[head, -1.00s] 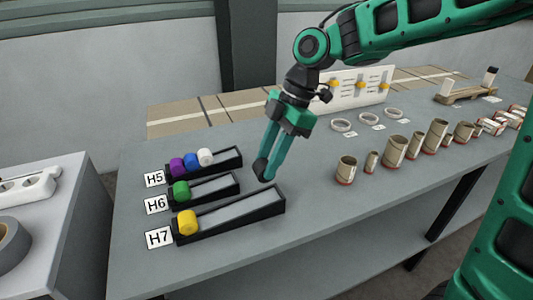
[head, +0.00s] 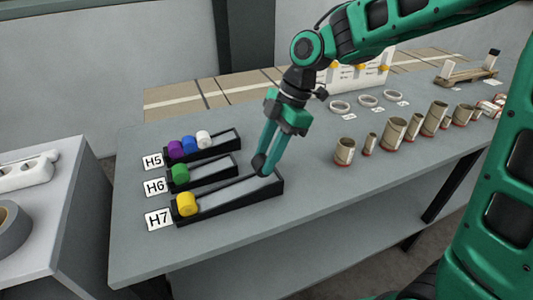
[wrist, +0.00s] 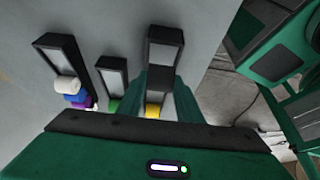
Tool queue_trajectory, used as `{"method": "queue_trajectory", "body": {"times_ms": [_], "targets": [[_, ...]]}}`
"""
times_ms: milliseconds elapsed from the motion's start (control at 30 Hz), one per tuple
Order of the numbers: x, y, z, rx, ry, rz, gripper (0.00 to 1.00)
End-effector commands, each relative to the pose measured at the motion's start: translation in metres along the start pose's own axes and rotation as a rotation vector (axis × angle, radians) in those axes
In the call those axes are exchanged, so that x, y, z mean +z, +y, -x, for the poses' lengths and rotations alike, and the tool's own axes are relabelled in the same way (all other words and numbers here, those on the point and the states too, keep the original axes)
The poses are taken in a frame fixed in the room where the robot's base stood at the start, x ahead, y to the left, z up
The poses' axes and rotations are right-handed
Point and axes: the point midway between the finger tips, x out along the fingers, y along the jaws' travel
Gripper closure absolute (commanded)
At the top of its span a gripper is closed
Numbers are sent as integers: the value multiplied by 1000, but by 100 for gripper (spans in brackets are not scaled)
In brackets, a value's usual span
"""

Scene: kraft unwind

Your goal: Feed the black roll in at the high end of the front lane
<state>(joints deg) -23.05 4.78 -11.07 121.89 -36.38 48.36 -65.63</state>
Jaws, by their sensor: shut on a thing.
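My gripper (head: 262,163) is shut on the black roll (head: 258,162), which shows as a small dark shape at the fingertips. It is over the right, raised end of the front lane, H7 (head: 240,206). I cannot tell whether the roll touches the lane. In the wrist view a dark block, seemingly the black roll (wrist: 160,82), sits between the fingers and hides part of lane H7 (wrist: 165,55). A yellow roll (head: 186,204) lies at the low, labelled left end of H7.
Lane H6 (head: 215,173) holds a green roll (head: 180,174). Lane H5 (head: 225,144) holds purple, blue and white rolls. Several brown cores (head: 393,133) stand to the right, with white rings (head: 340,107) behind them. The table front right of H7 is clear.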

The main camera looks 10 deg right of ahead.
Motion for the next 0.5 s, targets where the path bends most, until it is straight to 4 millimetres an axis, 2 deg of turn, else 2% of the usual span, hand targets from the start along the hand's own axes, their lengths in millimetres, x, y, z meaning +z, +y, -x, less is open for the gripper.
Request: {"method": "queue_trajectory", "body": {"times_ms": [500], "targets": [[6, 0, -13, -1, 0, 0, 90]]}}
